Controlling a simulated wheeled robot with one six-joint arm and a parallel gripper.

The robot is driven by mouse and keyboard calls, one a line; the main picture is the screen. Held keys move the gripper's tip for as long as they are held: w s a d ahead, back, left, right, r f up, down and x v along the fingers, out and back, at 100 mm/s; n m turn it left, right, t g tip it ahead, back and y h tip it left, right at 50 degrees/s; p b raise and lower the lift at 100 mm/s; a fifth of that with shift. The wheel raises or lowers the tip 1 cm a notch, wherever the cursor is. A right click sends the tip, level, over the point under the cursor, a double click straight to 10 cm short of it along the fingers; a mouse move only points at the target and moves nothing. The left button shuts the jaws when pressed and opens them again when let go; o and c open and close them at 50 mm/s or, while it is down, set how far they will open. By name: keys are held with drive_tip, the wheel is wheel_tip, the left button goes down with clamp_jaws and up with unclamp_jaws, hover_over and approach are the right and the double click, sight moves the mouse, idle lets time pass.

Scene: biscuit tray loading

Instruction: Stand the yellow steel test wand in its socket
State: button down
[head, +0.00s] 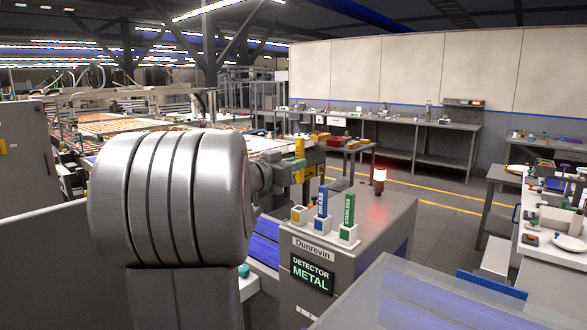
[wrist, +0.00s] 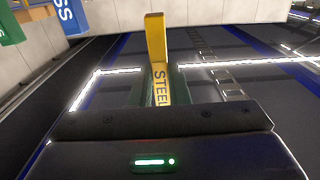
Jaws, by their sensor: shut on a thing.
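The yellow steel test wand (wrist: 157,50) is upright between my gripper's fingers (wrist: 160,88), with "STEEL" facing the wrist camera. In the head view the wand's top (head: 299,146) shows above my gripper (head: 297,174), partly hidden by my arm. My gripper is shut on the wand, above and behind the sockets. The yellow-marked socket (head: 298,215) is the left one on the detector cabinet (head: 375,222) and holds no wand. The blue brass wand (head: 322,201) and green stainless wand (head: 348,208) stand in their sockets to its right.
A lit red beacon (head: 379,178) stands on the cabinet behind the green wand. The cabinet's screen (head: 311,274) reads "DETECTOR METAL". A blue conveyor belt (head: 264,248) runs beside the cabinet. A cluttered bench (head: 570,246) stands at the right.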

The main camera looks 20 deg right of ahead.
drive_tip(key=shift+f+b, duration=0.3)
drive_tip(key=shift+b, duration=0.15)
wheel_tip(320, 180, down, 5)
drive_tip(key=b, duration=0.8)
drive_tip(key=shift+f, duration=0.15)
drive_tip(key=shift+b, duration=2.25)
idle(0.9)
drive_tip(key=shift+f+b, duration=2.6)
drive_tip(key=shift+b, duration=0.9)
drive_tip(key=c, duration=1.3)
unclamp_jaws()
